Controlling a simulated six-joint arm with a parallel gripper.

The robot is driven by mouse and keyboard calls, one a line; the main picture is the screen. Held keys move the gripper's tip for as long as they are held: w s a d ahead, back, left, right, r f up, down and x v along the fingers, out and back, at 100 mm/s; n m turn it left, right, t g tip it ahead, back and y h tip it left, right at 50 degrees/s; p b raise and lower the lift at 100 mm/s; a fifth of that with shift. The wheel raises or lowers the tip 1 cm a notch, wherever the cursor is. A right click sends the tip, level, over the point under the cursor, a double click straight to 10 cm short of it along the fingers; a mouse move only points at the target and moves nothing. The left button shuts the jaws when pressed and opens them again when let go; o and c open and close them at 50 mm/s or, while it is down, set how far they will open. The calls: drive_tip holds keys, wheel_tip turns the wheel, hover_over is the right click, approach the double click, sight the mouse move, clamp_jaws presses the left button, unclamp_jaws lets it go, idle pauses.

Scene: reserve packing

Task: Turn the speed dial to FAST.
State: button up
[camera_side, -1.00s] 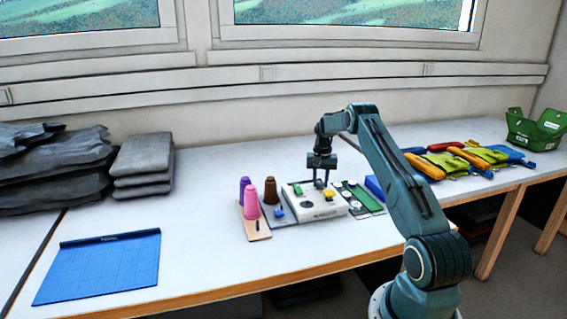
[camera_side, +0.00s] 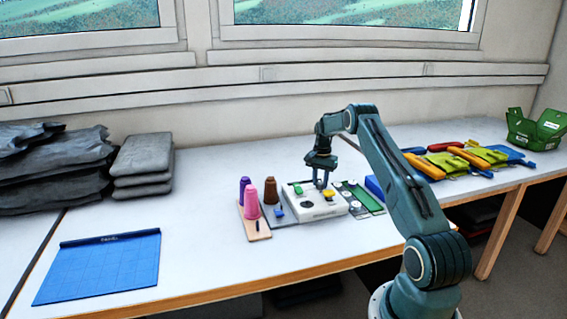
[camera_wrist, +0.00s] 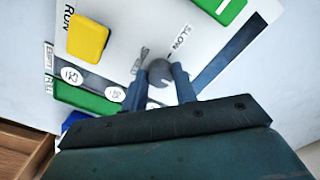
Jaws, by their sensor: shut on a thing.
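The speed dial (camera_wrist: 159,70) is a round grey knob on a white control box (camera_side: 325,211). My gripper (camera_wrist: 161,88) has one finger on each side of the dial and is shut on it. In the side view my gripper (camera_side: 321,184) points down at the box and hides the dial. The SLOW label (camera_wrist: 181,37) is right of the dial in the wrist view, with a tick mark beside it. A second label (camera_wrist: 140,60), too blurred to read surely, is to the left. I cannot tell where the dial points.
A yellow switch (camera_wrist: 87,37) by the RUN label and a green piece (camera_wrist: 219,8) are on the box. Thread spools (camera_side: 252,200) stand left of the box.

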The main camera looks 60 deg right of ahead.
sight(320, 183)
drive_tip(key=shift+r, duration=0.1)
drive_tip(key=o, duration=1)
wheel_tip(320, 183, up, 14)
drive_tip(key=shift+f, duration=0.15)
idle(0.3)
